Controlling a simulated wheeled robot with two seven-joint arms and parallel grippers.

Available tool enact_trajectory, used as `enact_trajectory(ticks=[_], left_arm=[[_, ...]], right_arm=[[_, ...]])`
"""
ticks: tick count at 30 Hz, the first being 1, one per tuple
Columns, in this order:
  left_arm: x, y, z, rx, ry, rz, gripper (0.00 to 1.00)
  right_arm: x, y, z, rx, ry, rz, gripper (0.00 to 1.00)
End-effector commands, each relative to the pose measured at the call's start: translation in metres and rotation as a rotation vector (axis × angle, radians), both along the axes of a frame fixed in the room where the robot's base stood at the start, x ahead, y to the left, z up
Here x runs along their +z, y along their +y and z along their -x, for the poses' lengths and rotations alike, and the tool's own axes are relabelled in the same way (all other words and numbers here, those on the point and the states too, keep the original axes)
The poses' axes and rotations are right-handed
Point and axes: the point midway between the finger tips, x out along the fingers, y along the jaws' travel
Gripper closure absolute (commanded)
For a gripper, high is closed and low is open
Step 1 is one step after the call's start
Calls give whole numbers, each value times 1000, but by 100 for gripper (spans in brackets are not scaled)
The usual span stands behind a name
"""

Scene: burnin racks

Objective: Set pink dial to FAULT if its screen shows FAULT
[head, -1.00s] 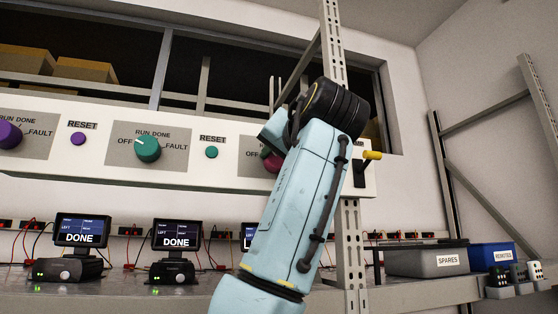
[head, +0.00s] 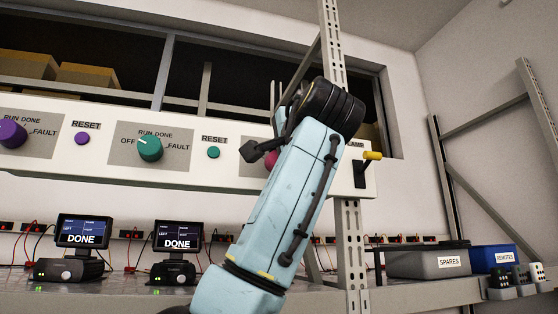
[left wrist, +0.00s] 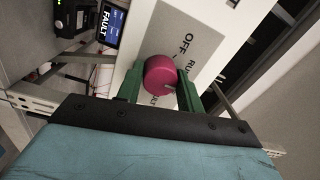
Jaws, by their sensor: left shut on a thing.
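The pink dial (left wrist: 160,76) sits on a grey plate (left wrist: 205,45) with OFF and RUN printed on it and other lettering partly hidden. My left gripper (left wrist: 160,88) is shut on this dial, with one green finger on each side. A short pale mark shows on the dial's lower right in the left wrist view; which label it points at is unclear. In the head view only a sliver of the dial (head: 271,160) shows behind my left arm. A screen (left wrist: 109,22) at the upper left of the left wrist view reads FAULT. My right gripper is not in view.
The white panel (head: 70,165) also carries a teal dial (head: 150,148), a purple dial (head: 12,133) and reset buttons. Two screens (head: 178,237) below read DONE. A yellow-tipped lever (head: 372,156) is right of my arm. A perforated post (head: 350,245) stands close behind it.

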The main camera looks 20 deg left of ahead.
Motion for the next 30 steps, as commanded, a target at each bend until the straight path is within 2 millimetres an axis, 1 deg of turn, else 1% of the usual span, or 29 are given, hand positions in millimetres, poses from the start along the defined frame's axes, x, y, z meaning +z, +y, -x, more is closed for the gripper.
enact_trajectory(ticks=[7, 20, 21, 25, 30], left_arm=[[0, -1, 0, -1, 29, -46, 86], [0, -1, 0, -2, 33, -50, 86], [0, -1, 0, -2, 33, -50, 59], [0, -1, 0, -1, 32, -49, 42], [0, 0, 0, -1, 32, -49, 41]], right_arm=[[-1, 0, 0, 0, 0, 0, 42], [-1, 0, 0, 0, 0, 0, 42], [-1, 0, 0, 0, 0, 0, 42], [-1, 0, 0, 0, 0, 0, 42], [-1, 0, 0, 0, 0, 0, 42]])
